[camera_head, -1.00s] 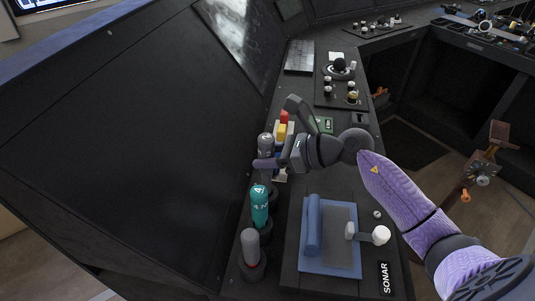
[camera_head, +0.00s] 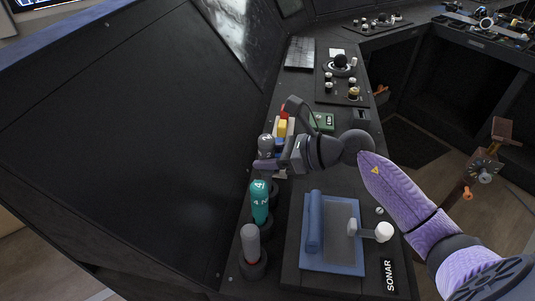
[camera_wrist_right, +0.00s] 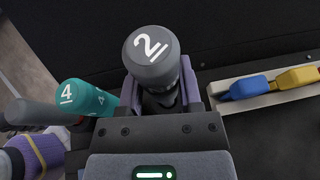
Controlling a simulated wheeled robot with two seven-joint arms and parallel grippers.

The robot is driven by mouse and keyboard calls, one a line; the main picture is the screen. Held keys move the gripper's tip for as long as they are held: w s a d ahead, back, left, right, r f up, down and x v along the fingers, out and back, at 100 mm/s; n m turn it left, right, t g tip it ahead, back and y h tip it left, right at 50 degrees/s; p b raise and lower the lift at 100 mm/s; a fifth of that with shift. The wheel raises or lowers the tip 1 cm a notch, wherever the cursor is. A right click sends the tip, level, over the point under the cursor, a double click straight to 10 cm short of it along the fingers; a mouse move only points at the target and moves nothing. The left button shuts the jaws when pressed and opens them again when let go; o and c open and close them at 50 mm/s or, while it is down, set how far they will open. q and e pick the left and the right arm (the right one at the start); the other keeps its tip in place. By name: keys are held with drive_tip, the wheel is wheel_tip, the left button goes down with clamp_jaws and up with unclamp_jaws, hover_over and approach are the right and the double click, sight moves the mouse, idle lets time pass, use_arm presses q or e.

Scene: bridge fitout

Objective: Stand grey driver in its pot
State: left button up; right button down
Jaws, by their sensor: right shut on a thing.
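The grey driver (camera_head: 265,143), marked 2 on its cap in the right wrist view (camera_wrist_right: 152,50), is held upright by its handle. My right gripper (camera_head: 274,164) is shut on it, with a finger on each side. The driver's lower end is hidden behind the gripper. A dark pot (camera_head: 273,190) shows partly just below the gripper, behind the teal driver; I cannot tell whether the driver's tip is inside it. My left gripper is not in view.
A teal driver (camera_head: 259,200) marked 4 and a plain grey-handled driver (camera_head: 250,243) stand in pots nearer me. Coloured blocks (camera_head: 282,128) lie beyond the gripper. A blue mat (camera_head: 345,262) with a white-ended tool lies at right. A dark panel (camera_head: 120,140) rises at left.

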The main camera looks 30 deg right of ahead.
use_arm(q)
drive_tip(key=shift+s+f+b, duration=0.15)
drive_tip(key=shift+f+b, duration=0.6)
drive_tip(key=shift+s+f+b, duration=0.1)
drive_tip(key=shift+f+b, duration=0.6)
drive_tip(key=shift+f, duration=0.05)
use_arm(e)
drive_tip(key=shift+f, duration=1.75)
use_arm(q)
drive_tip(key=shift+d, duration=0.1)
use_arm(e)
drive_tip(key=shift+d, duration=0.1)
drive_tip(key=shift+c, duration=1)
unclamp_jaws()
drive_tip(key=shift+f, duration=0.1)
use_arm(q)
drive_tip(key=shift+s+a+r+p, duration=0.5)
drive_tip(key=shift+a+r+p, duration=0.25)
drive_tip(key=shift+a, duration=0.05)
use_arm(e)
drive_tip(key=v, duration=1)
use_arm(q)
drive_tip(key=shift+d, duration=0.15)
